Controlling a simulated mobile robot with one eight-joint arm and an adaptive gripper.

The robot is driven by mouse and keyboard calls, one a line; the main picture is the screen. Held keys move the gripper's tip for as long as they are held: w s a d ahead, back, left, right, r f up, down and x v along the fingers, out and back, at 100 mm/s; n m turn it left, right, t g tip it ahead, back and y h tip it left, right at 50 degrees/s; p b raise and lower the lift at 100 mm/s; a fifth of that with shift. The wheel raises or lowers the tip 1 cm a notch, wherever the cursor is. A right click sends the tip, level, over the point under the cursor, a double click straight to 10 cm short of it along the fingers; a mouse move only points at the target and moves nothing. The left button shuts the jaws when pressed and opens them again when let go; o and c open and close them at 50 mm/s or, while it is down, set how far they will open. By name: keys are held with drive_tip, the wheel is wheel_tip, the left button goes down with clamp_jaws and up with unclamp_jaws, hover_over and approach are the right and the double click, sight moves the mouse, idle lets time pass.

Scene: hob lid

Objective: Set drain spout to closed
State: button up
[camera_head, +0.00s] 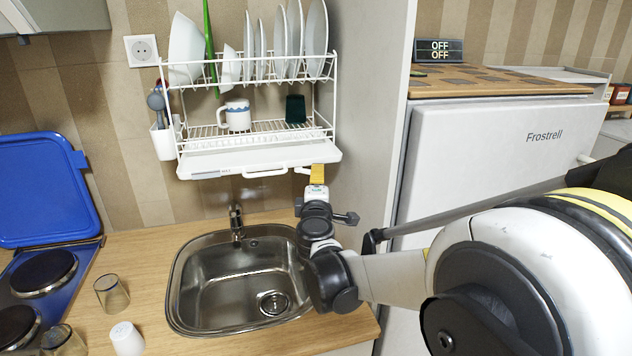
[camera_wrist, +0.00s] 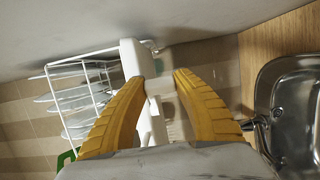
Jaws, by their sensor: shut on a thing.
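The white drip tray (camera_head: 225,163) hangs under the dish rack, with a light bar or handle at its front edge. My gripper (camera_head: 317,174) is at the tray's front right corner, its yellow fingers pointing up. A small white piece, apparently the drain spout (camera_head: 301,170), shows just left of the fingers under the tray edge. In the wrist view the yellow fingers (camera_wrist: 162,76) are shut on a small pale part, likely the spout, beside the white tray (camera_wrist: 137,60). The fingers hide most of it, so its exact setting cannot be told.
The steel sink (camera_head: 205,300) with its tap (camera_head: 236,222) lies below the rack. Glasses (camera_head: 112,294) and a white cup (camera_head: 127,338) stand on the counter at left. A tall grey panel (camera_head: 370,120) stands close to the right of the rack and my gripper.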

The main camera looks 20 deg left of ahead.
drive_tip(key=shift+w+y, duration=0.15)
drive_tip(key=shift+y, duration=0.15)
drive_tip(key=o, duration=1.2)
drive_tip(key=v, duration=1.2)
drive_tip(key=shift+d+r, duration=0.1)
